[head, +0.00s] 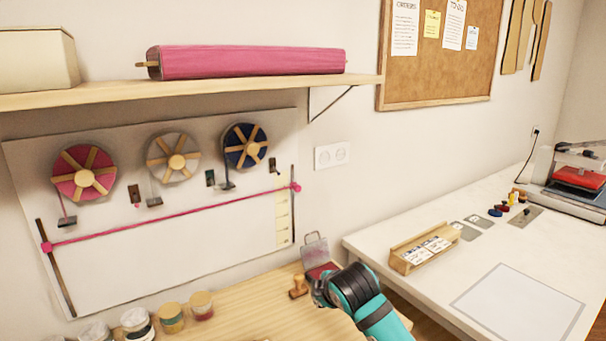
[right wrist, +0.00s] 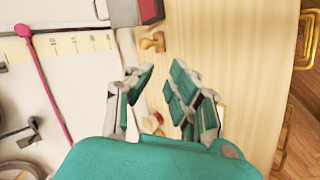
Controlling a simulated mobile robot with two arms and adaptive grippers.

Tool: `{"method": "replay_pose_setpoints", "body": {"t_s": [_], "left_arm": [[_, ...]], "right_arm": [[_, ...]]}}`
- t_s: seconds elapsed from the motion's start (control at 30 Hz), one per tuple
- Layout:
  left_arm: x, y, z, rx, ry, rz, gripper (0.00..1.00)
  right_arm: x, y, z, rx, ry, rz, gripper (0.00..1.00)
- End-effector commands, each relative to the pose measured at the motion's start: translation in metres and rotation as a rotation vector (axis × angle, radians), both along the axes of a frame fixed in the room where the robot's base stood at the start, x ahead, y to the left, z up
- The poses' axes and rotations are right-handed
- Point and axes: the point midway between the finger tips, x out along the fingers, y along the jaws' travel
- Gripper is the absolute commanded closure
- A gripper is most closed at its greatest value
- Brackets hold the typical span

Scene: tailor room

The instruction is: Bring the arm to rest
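My right arm reaches in from the bottom of the head view, over the wooden worktop (head: 235,325). Its gripper (head: 320,293) is mostly hidden behind the wrist there. In the right wrist view the right gripper (right wrist: 160,80) has its two fingers apart, with nothing held between them. A small wooden stamp (head: 298,287) stands on the worktop just left of the gripper; in the wrist view the stamp (right wrist: 153,42) lies beyond the fingertips. My left gripper is not in view.
Several lidded jars (head: 170,318) stand at the left. A white table (head: 450,260) at the right holds a wooden card holder (head: 425,248). A shelf (head: 210,92) with a pink roll (head: 250,62) hangs above.

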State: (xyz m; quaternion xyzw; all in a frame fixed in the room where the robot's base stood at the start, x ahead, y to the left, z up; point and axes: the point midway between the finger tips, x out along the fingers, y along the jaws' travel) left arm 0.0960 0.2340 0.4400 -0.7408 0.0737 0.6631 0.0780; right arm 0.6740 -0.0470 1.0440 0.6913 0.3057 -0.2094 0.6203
Motion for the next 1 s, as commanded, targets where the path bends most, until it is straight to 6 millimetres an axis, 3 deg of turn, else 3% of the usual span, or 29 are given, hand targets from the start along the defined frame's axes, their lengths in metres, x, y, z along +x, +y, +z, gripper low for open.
{"method": "replay_pose_setpoints", "body": {"t_s": [0.03,0.17,0.3,0.43,0.6,0.8,1.0], "left_arm": [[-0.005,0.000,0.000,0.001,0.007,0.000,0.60],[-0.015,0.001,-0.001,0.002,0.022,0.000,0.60],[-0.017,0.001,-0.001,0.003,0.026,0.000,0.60],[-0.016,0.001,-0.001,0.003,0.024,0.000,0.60],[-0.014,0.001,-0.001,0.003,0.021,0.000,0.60],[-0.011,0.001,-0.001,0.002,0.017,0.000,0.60],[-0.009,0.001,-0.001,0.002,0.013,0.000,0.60]], "right_arm": [[-0.016,-0.002,-0.021,0.043,0.039,-0.029,0.82],[-0.066,-0.015,-0.070,0.185,0.147,-0.156,0.82],[-0.139,-0.040,-0.122,0.350,0.282,-0.360,0.82],[-0.211,-0.070,-0.158,0.471,0.392,-0.579,0.82],[-0.283,-0.103,-0.178,0.559,0.475,-0.812,0.82],[-0.339,-0.128,-0.184,0.603,0.523,-0.995,0.82],[-0.383,-0.147,-0.184,0.626,0.547,-1.137,0.82]]}}
